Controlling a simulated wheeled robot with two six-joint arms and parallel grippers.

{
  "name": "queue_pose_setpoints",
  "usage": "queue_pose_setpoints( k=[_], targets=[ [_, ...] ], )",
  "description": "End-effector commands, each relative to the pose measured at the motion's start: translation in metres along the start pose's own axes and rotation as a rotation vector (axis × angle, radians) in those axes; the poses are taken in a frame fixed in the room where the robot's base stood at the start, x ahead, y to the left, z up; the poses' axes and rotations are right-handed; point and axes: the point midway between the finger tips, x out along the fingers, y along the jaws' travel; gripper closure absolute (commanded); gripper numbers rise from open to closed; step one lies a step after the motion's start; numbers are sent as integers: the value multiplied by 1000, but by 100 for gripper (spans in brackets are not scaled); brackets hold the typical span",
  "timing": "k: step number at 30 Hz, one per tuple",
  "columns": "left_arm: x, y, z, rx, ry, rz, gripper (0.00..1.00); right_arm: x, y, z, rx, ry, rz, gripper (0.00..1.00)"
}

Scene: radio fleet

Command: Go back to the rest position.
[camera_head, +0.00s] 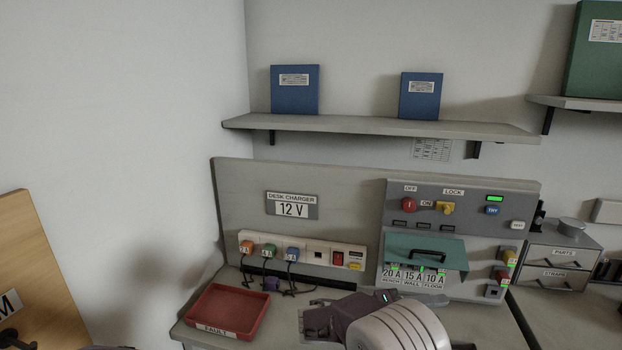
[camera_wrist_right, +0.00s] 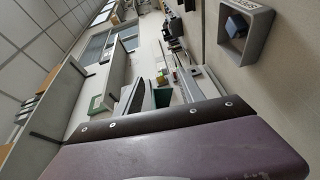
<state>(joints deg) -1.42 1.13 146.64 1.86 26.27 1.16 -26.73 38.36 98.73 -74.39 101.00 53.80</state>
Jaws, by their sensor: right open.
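My right gripper (camera_head: 318,322) is at the bottom middle of the head view, in front of the desk and just right of the red tray. It is open and I see nothing between its fingers. In the right wrist view a purple-grey part of my own gripper fills the bottom, and the room appears tilted. My left gripper is not in view.
A red FAULT tray (camera_head: 232,308) sits on the desk's left. Behind are a charger strip (camera_head: 328,249) with coloured plugs and a control panel (camera_head: 461,193) with a teal cover (camera_head: 400,250). A shelf (camera_head: 370,125) with blue binders hangs above. Drawers (camera_head: 558,262) stand right.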

Motion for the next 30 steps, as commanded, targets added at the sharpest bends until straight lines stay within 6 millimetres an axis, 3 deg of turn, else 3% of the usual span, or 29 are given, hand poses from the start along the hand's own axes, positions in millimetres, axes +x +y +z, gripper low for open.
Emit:
queue_pose_setpoints(
  k=[5,10,14,17,21,23,25,26,27,30],
  targets=[
    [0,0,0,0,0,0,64,42,10,48,18,-164,-99,54],
    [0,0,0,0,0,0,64,66,-20,121,-26,-344,-373,54],
    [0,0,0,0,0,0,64,47,-69,183,-50,-455,-724,54],
    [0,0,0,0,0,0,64,6,-112,213,-19,-476,-1037,54],
    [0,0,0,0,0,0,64,-56,-154,213,78,-383,-1374,54],
    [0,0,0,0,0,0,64,-74,-167,205,113,-321,-1462,54],
    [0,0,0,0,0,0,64,-85,-174,182,167,-207,-1527,54],
    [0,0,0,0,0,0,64,-85,-174,167,171,-120,-1535,54],
    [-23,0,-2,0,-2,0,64,-85,-150,165,145,-97,-1534,54],
    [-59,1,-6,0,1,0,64,-87,-115,163,143,-102,-1533,54]
  ],
)
